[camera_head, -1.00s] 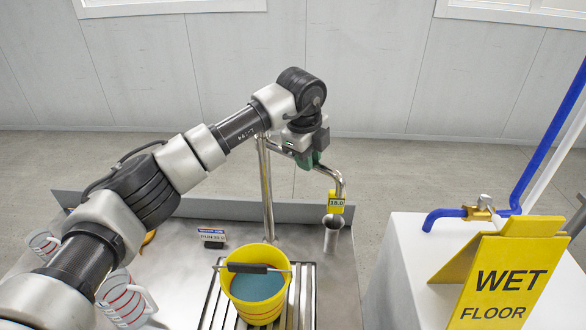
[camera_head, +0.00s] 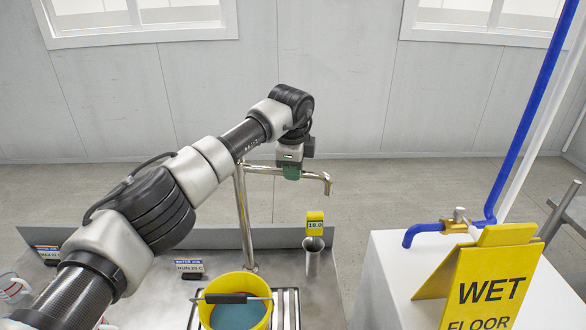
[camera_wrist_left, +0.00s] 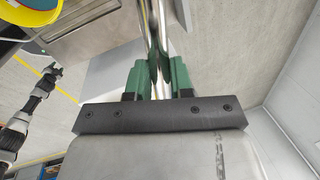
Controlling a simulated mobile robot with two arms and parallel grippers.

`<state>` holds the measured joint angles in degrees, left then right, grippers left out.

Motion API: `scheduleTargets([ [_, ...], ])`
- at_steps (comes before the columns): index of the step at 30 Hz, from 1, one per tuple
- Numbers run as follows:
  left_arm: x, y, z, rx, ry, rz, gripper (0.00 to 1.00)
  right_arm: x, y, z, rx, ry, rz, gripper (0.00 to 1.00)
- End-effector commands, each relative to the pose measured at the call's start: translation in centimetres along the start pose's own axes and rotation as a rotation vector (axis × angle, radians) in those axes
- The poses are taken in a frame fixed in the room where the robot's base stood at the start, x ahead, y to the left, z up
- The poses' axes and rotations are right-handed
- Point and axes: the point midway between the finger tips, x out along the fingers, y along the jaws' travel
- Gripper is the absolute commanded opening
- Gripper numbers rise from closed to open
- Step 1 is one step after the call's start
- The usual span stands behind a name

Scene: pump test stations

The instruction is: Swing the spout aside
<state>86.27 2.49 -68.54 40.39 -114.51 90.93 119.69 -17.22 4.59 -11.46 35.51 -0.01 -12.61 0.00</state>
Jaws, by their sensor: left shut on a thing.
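The spout (camera_head: 262,170) is a bare metal pipe. It runs from the top of an upright metal post (camera_head: 243,215) to the right and ends in a short downturned mouth. My left gripper (camera_head: 292,174) is shut on its horizontal part. In the left wrist view the green fingers of my left gripper (camera_wrist_left: 157,75) stand on both sides of the shiny spout (camera_wrist_left: 155,38). In the head view the spout's mouth appears above and slightly right of a metal cup (camera_head: 313,262) with a yellow "18.0" tag (camera_head: 315,222).
A yellow bucket (camera_head: 262,317) of bluish liquid stands on a slatted grate in front of the post. A yellow wet-floor sign (camera_head: 490,285) and a white block (camera_head: 385,275) with a blue pipe and brass tap are at right. My right arm (camera_wrist_left: 20,128) shows in the wrist view.

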Motion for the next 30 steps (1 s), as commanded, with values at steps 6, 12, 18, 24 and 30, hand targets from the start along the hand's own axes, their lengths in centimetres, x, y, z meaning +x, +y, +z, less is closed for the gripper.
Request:
scheduleTargets([
  [6, -0.1, -0.1, 0.0, 0.001, 0.002, -0.004, 0.23, 0.0, 0.0, 0.0, 0.0, 0.0, 0.0, 0.47],
  [12, -0.1, 0.0, 0.0, 0.001, 0.001, -0.002, 0.47, 0.0, 0.0, 0.0, 0.0, 0.0, 0.0, 0.47],
  [18, -0.1, 0.0, 0.0, 0.002, 0.0, -0.001, 0.47, 0.0, 0.0, 0.0, 0.0, 0.0, 0.0, 0.47],
  [24, -1.4, -0.1, 0.0, 0.002, 0.001, -0.005, 0.47, 0.6, 0.0, 0.1, 0.0, 0.0, 0.0, 0.47],
  [30, -5.4, 0.0, 0.0, 0.002, 0.0, -0.006, 0.47, 1.7, -0.1, 0.1, 0.0, 0.0, 0.0, 0.47],
])
